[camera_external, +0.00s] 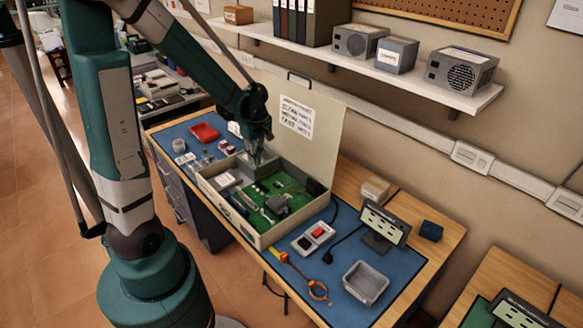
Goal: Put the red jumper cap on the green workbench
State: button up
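I cannot pick out the red jumper cap with certainty. Small red and white items (227,147) lie on the blue mat, left of the open case and too small to identify. The only green work surfaces I see are the green board (291,208) inside the open case (262,240) and part of a green surface (479,315) at the lower right edge. My gripper (256,160) points down over the back left part of the case. Its fingers are too small and dark to show whether they are open or whether they hold anything.
A red tray (204,132) stands at the mat's left. In front of and right of the case are a grey box with a red top part (313,238), a small display (384,222), an orange-handled tool (300,277) and an empty grey bin (365,283). The case lid stands upright.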

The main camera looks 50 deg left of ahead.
jog(key=shift+d, duration=0.1)
jog(key=w+d+r+m+h, duration=0.1)
jog(key=w+d+m, duration=0.55)
jog(key=d, duration=0.85)
jog(key=w+d+r+m+t+p, duration=0.1)
jog(key=w+d+m, duration=0.55)
jog(key=d, duration=0.85)
jog(key=w+d+r+m+h, duration=0.1)
jog(key=w+d+m, duration=0.6)
jog(key=d, duration=0.9)
jog(key=s+d+r+m, duration=0.1)
jog(key=s+d+m, duration=0.1)
jog(key=d, duration=1.9)
jog(key=s+d+r+m, duration=0.2)
jog(key=d+m, duration=0.3)
jog(key=d, duration=1.7)
jog(key=shift+r, duration=0.15)
jog(key=shift+s, duration=0.1)
